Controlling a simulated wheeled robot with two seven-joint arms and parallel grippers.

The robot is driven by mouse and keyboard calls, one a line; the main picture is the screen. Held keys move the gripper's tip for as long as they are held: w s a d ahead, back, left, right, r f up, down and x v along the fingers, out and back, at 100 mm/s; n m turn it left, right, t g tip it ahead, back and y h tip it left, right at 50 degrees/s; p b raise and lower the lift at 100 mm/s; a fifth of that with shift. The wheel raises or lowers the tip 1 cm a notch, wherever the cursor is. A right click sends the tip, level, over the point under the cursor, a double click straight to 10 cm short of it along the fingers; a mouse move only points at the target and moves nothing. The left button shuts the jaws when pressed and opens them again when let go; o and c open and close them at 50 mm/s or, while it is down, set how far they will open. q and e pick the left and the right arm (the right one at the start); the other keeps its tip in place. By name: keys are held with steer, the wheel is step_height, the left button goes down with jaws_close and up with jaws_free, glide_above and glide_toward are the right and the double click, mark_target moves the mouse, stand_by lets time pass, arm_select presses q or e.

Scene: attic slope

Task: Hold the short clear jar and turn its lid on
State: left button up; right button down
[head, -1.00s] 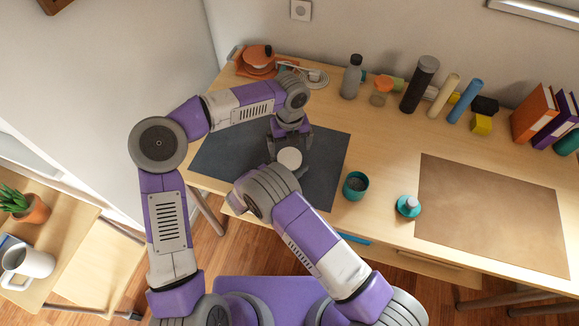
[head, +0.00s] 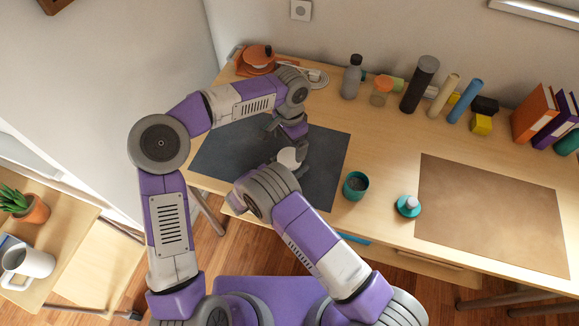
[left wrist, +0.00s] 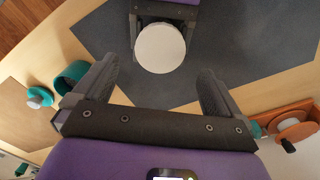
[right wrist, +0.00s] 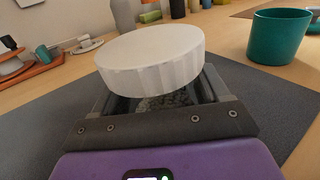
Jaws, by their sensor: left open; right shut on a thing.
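The short clear jar (right wrist: 165,103) is between the fingers of my right gripper (right wrist: 168,92), which is shut on it over the dark mat. Dark grainy contents show through its wall. The white lid (right wrist: 150,58) sits on top of the jar, slanted across the gripper in the right wrist view; I cannot tell how far it is turned on. The lid also shows in the head view (head: 287,157) and as a round disc in the left wrist view (left wrist: 160,48). My left gripper (left wrist: 157,70) is open and empty, its fingers apart, near the lid and not gripping it.
The dark mat (head: 225,150) lies under both grippers. A teal cup (head: 355,186) and a teal piece with a grey top (head: 407,206) stand to the right. A brown mat (head: 490,215) lies bare farther right. Bottles, including a grey one (head: 352,77), and rolls line the back.

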mark_target(290, 157)
arm_select(q)
steer(key=n, duration=0.4)
steer(key=shift+r, duration=0.2)
steer(key=n, duration=0.3)
steer(key=shift+r+n, duration=0.15)
steer(key=shift+n, duration=0.25)
steer(key=n, duration=0.3)
steer(key=shift+r+n, duration=0.15)
steer(key=shift+n, duration=0.15)
steer(key=n, duration=0.5)
steer(key=shift+r, duration=0.2)
step_height(290, 157, down, 8)
steer(key=shift+f, duration=0.1)
